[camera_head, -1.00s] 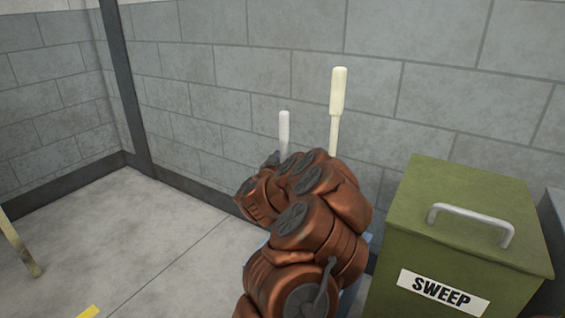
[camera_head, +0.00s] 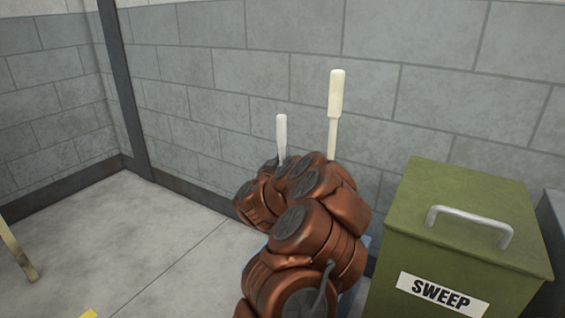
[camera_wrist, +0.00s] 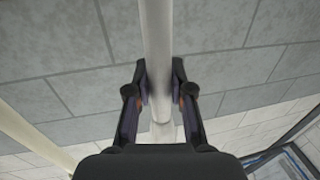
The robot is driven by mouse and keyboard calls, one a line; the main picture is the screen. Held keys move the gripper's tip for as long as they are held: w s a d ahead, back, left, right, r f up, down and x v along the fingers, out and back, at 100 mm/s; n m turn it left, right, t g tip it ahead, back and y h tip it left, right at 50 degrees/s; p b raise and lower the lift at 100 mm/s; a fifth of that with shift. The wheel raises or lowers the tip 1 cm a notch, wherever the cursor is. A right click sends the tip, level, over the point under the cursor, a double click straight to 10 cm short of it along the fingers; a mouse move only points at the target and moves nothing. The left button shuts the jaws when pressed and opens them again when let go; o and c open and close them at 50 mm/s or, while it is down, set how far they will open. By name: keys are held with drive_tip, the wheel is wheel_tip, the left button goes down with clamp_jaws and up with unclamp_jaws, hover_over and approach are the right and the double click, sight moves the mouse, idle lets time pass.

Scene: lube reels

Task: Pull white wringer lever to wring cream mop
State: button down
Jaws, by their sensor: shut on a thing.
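The white wringer lever (camera_head: 282,132) stands up in front of the wall in the head view, its lower part hidden behind my arm. In the wrist view the lever (camera_wrist: 157,45) runs down between the fingers of my gripper (camera_wrist: 160,92), which is shut on it from both sides. The cream mop handle (camera_head: 335,100) stands upright to the right of the lever in the head view; its lower part and the mop head are hidden by my arm. A pale cream shaft at the left of the wrist view looks like the mop handle (camera_wrist: 35,140).
A green bin marked SWEEP (camera_head: 470,220) with a metal handle stands right of my arm. A little of a blue thing (camera_head: 362,272) shows between my arm and the bin. The grey block wall (camera_head: 420,70) is close behind. Floor (camera_head: 150,240) at the left is mostly clear.

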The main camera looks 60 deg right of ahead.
drive_tip(key=shift+s+a+f+h+b, duration=0.15)
drive_tip(key=shift+a+h+b, duration=0.35)
drive_tip(key=shift+a+b, duration=0.45)
drive_tip(key=shift+w+a+f+h+b, duration=0.15)
drive_tip(key=shift+a+h+b, duration=0.35)
drive_tip(key=shift+a, duration=0.7)
drive_tip(key=shift+s, duration=0.1)
drive_tip(key=a+h+b, duration=0.1)
drive_tip(key=a+b, duration=0.1)
drive_tip(key=a+f+n+t+h+b, duration=0.1)
drive_tip(key=a+b, duration=0.1)
drive_tip(key=shift+s+a+f, duration=0.1)
drive_tip(key=shift+a+f, duration=0.1)
